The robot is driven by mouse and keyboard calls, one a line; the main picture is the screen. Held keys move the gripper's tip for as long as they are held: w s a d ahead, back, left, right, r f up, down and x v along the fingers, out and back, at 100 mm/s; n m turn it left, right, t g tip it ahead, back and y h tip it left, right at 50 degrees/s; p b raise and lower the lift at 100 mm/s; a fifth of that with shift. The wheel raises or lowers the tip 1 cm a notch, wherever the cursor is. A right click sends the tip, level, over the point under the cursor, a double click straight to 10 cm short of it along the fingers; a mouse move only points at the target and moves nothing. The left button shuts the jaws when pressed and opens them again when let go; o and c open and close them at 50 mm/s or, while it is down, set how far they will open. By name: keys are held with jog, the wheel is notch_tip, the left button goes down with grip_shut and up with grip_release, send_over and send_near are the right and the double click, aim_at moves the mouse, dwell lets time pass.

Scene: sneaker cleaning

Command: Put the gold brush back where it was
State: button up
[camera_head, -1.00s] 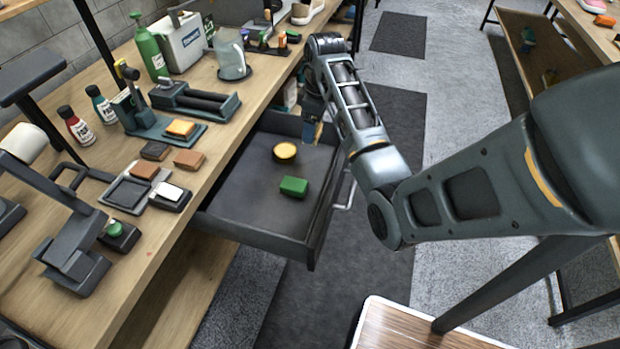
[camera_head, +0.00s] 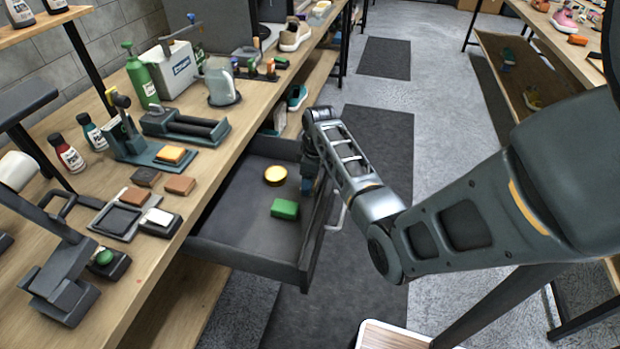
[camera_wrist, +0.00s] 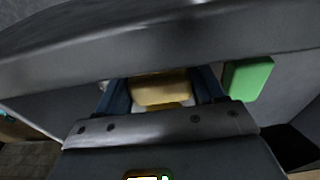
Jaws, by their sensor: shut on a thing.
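My gripper (camera_wrist: 160,92) is at the open drawer (camera_head: 245,255), close inside its right wall. In the wrist view it is shut on a gold-tan block, the gold brush (camera_wrist: 160,88), between its blue fingers. A dark grey bar, apparently the drawer's edge, hides the fingertips and part of the brush. In the head view the arm and drawer wall hide the brush, so I cannot tell whether it touches the drawer floor.
The workbench (camera_head: 150,255) to the left holds sample blocks, bottles, a roller tool (camera_head: 185,128) and a clear jug (camera_head: 220,85). The drawer handle (camera_head: 337,217) sticks out on the right. The drawer's left part is bare. Floor is open to the right.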

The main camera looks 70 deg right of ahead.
jog(key=shift+f, duration=0.15)
jog(key=o, duration=0.9)
jog(key=r, duration=0.4)
jog(key=s+r, duration=0.1)
jog(key=r, duration=0.7)
jog(key=shift+s+r, duration=0.15)
jog(key=shift+s, duration=0.05)
jog(key=shift+d, duration=0.1)
